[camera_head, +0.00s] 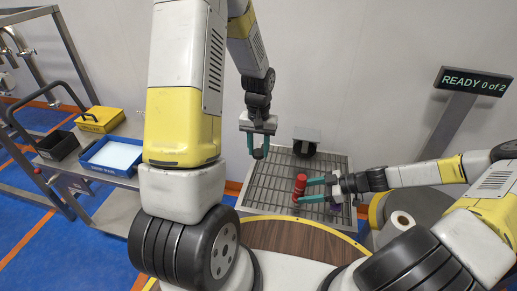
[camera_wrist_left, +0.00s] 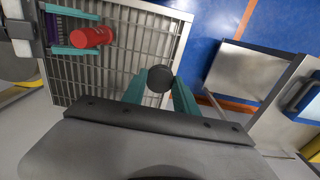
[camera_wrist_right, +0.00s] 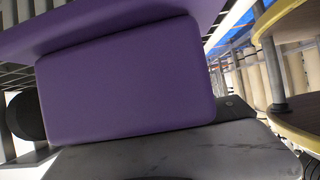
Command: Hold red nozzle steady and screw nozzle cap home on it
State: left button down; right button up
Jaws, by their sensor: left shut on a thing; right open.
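The red nozzle (camera_head: 300,187) stands over the slatted metal grating; it also shows in the left wrist view (camera_wrist_left: 92,37). My right gripper (camera_head: 308,190) reaches it from the right with teal fingers on either side of it, open. My left gripper (camera_head: 257,147) points down over the grating, left of the nozzle and above it. Its teal fingers are shut on a dark round piece, seemingly the nozzle cap (camera_wrist_left: 160,78). The cap is apart from the nozzle. The right wrist view does not show the nozzle; a purple block (camera_wrist_right: 130,80) fills much of it.
The grating (camera_head: 263,187) has a dark round fixture (camera_head: 305,148) at its back. A round wooden table (camera_head: 290,238) is in front. A white roll (camera_head: 402,220) is at the right. A sign (camera_head: 475,82) reads "READY 0 of 2". A cart with a blue tray (camera_head: 112,155) stands left.

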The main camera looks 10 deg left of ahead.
jog(key=shift+x, duration=0.85)
grip_shut()
jog(key=c, duration=0.8)
grip_release()
jog(key=shift+c, duration=0.2)
grip_shut()
dwell(0.4)
pick_arm(q)
jog(key=s+d+r, duration=0.1)
jog(key=d+r, duration=0.1)
jog(key=d, duration=0.5)
jog(key=s+d+r, duration=0.1)
jog(key=d+r, duration=0.1)
jog(key=d, duration=0.6)
jog(key=shift+d, duration=0.25)
